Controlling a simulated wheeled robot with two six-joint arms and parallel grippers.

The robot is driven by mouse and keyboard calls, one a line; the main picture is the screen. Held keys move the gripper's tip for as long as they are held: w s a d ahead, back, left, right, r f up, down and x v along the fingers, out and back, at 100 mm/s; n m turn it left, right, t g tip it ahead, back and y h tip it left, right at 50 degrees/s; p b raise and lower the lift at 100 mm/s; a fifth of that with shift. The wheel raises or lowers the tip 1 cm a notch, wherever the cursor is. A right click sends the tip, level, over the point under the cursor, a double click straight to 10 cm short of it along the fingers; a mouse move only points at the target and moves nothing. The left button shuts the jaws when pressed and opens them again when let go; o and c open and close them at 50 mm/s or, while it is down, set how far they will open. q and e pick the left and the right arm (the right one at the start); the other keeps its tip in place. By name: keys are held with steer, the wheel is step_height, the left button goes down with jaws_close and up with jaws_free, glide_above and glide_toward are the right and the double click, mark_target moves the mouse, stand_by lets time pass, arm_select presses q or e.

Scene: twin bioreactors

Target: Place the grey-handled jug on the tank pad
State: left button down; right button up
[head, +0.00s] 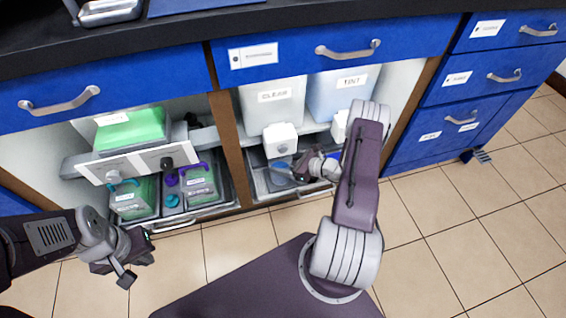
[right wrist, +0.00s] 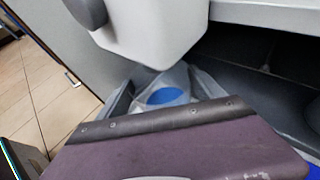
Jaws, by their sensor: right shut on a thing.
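The jug (head: 281,168) is clear with blue inside, low in the right bay under the white tap block of the CLEAR tank (head: 273,102). In the right wrist view its clear wall and blue inside (right wrist: 168,96) show below the tap block. My right gripper (head: 303,168) is shut at the jug's right side; the grey handle is mostly hidden by it. The tray (head: 262,187) lies under the jug. I cannot make out the tank pad or whether the jug touches it. My left gripper (head: 138,257) is open and empty, in front of the left bay.
A TINT tank (head: 343,92) stands right of the CLEAR tank. In the left bay, a teal-handled jug (head: 132,200) and a purple-handled jug (head: 199,183) stand below a green tank (head: 131,131). A brown divider (head: 231,150) separates the bays. Floor in front is clear.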

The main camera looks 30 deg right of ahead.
steer(key=shift+f, duration=0.1)
steer(key=o, duration=2.1)
steer(key=p+v, duration=0.6)
steer(key=v, duration=0.6)
steer(key=shift+p, duration=0.3)
steer(key=shift+s+d, duration=0.1)
